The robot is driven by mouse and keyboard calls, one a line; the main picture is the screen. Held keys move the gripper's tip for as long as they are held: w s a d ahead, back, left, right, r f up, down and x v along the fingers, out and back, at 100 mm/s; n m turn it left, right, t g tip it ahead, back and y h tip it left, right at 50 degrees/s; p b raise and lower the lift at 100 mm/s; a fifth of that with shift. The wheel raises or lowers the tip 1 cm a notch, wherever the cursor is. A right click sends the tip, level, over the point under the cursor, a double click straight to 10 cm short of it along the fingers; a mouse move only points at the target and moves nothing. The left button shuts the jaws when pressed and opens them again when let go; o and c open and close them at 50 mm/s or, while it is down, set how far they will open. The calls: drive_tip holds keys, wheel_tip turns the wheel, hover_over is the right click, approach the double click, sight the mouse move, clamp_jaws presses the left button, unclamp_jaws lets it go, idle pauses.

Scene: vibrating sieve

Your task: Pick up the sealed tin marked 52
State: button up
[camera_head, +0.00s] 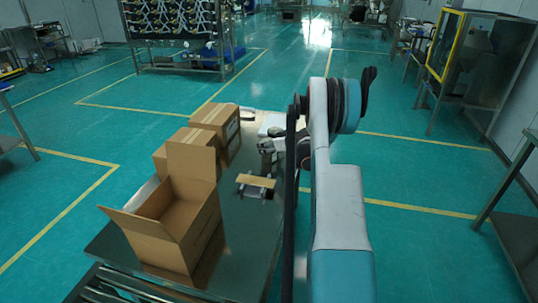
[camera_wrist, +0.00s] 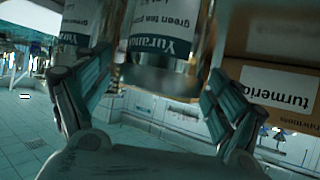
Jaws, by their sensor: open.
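In the wrist view, a metal tin (camera_wrist: 165,40) with a white and blue label, upside down in the picture, is at the top centre. I cannot read a 52 on either. My gripper (camera_wrist: 155,95) is open, with one finger on each side of the nearer tin in the picture. I cannot tell if they touch it. In the head view my gripper (camera_head: 268,152) is small over the table, and no tin is clear there.
A metal table (camera_head: 240,225) holds an open cardboard box (camera_head: 185,235) at the front left and closed boxes (camera_head: 217,122) behind. A box labelled "turmeric" (camera_wrist: 275,85) is close on the right in the wrist view. A small tan-topped item (camera_head: 256,181) lies near my gripper.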

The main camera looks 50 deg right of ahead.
drive_tip(key=shift+r, duration=0.1)
drive_tip(key=shift+c, duration=0.2)
drive_tip(key=c, duration=1.3)
drive_tip(key=shift+r, duration=0.1)
